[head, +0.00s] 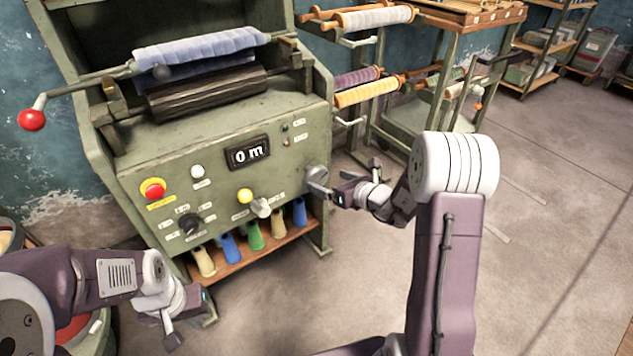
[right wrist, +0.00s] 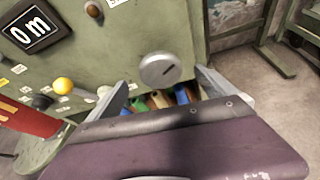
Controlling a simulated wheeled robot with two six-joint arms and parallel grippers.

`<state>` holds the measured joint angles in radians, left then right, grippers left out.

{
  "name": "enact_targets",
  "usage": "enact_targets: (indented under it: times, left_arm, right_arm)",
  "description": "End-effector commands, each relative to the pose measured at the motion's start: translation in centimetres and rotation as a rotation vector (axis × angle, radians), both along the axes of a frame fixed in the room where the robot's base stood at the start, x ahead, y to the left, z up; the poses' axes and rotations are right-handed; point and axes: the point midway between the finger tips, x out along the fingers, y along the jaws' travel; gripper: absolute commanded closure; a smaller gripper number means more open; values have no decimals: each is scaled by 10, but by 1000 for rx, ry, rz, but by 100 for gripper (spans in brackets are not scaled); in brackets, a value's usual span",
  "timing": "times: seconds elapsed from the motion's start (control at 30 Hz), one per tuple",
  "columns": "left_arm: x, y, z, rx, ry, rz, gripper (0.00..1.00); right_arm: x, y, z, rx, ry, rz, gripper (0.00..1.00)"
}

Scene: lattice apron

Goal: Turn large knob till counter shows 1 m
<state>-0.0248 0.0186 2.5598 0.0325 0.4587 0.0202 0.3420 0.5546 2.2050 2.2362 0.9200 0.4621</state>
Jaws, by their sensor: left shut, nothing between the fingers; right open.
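The counter (head: 247,152) on the green machine's front panel reads "0 m"; it also shows in the right wrist view (right wrist: 31,28). The large knob (head: 317,180) is a grey round knob at the panel's right side. My left gripper (head: 192,318) is shut and empty, low at the left, in front of the machine.
A red-ended crank (head: 32,119) sticks out at upper left. Coloured spools (head: 254,235) stand on a low shelf. Open floor lies right.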

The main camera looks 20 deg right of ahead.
Motion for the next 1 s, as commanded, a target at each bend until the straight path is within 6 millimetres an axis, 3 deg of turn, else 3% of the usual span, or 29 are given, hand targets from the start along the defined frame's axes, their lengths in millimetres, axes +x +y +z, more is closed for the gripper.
enact_targets:
  times: [0.03, 0.3, 0.67, 0.9, 1.0]
  left_arm:
    - [0, 0, -9, 0, 0, 0, 100]
    - [0, 0, -24, 0, 1, 0, 100]
    - [0, 0, -25, 0, 1, 0, 100]
    - [0, 0, -25, 0, 1, 0, 100]
    - [0, 0, -25, 0, 1, 0, 100]
  right_arm:
    - [9, 6, -10, 0, 1, 3, 4]
    - [52, 23, -27, 0, 0, 2, 4]
    - [61, 27, -28, 0, 1, 1, 4]
    - [60, 26, -28, 0, 1, 1, 67]
    - [60, 26, -28, 2, 2, 1, 67]
